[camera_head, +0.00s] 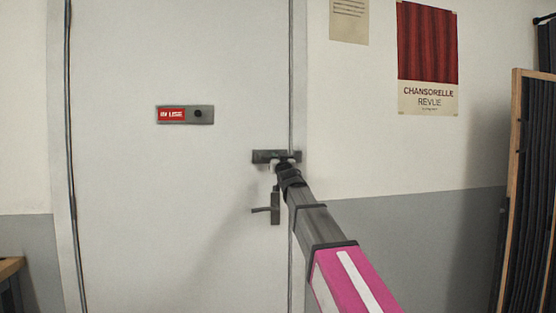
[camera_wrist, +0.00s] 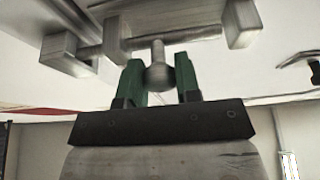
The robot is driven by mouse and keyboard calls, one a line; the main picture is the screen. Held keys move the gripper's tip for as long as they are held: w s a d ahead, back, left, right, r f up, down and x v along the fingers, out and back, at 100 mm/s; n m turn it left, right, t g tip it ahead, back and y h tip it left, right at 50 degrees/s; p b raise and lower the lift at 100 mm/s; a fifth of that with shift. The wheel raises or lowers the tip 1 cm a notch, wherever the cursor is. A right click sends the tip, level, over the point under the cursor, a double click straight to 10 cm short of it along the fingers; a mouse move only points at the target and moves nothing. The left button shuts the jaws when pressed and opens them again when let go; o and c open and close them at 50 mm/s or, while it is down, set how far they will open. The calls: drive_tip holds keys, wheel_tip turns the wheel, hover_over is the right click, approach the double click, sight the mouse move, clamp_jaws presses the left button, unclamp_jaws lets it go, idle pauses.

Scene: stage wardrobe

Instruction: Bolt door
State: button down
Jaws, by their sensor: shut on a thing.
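The white door (camera_head: 180,60) looks shut in its frame. A dark metal slide bolt (camera_head: 262,156) is mounted near its right edge, by the seam with the frame. My gripper (camera_head: 281,167) is at the bolt, and my arm hides part of it in the head view. In the wrist view, my gripper's green fingers (camera_wrist: 158,66) are closed on the bolt's round knob (camera_wrist: 158,77), one finger on each side. The bolt's grey metal bar and brackets (camera_wrist: 120,40) show beyond the fingers. I cannot tell how far the bar reaches into its keeper.
A lever handle (camera_head: 274,207) sits just below the bolt, close to my arm. A red "IN USE" sign (camera_head: 185,115) is on the door. A poster (camera_head: 428,60) hangs on the wall at right. A wood-framed rack (camera_head: 512,190) stands at far right.

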drive_tip(key=shift+d, duration=0.25)
drive_tip(key=c, duration=0.8)
unclamp_jaws()
drive_tip(key=shift+w+d, duration=0.1)
drive_tip(key=v, duration=1.1)
drive_tip(key=shift+w, duration=0.1)
